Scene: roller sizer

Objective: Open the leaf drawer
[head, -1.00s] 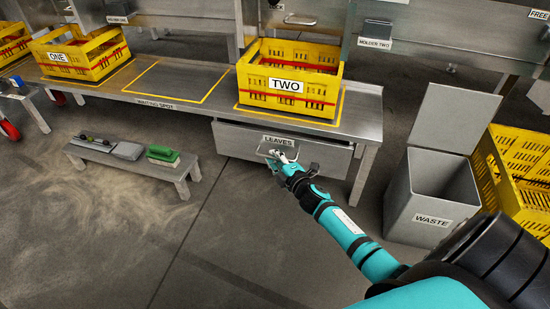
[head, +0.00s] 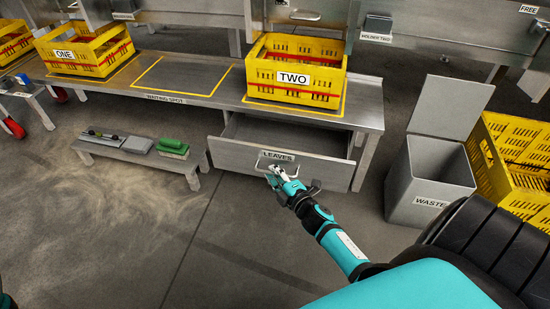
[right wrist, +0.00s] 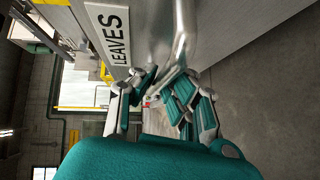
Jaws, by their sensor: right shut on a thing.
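The leaf drawer (head: 228,153), a grey metal drawer labelled LEAVES, is under the bench below crate TWO. It stands partly open, with a dark gap showing behind its front panel. My right gripper (head: 276,174) is at the middle of the drawer front, just below the label. In the right wrist view its fingers (right wrist: 163,88) are shut on the drawer's metal handle (right wrist: 181,42), next to the LEAVES label (right wrist: 109,32). The fingers hide part of the handle. My left gripper is not in view.
The metal bench (head: 210,88) carries yellow crate TWO (head: 262,91) above the drawer. A low stand (head: 188,166) with tools, one of them green, is left of the drawer. An open waste bin (head: 411,201) stands to the right. The floor before the drawer is clear.

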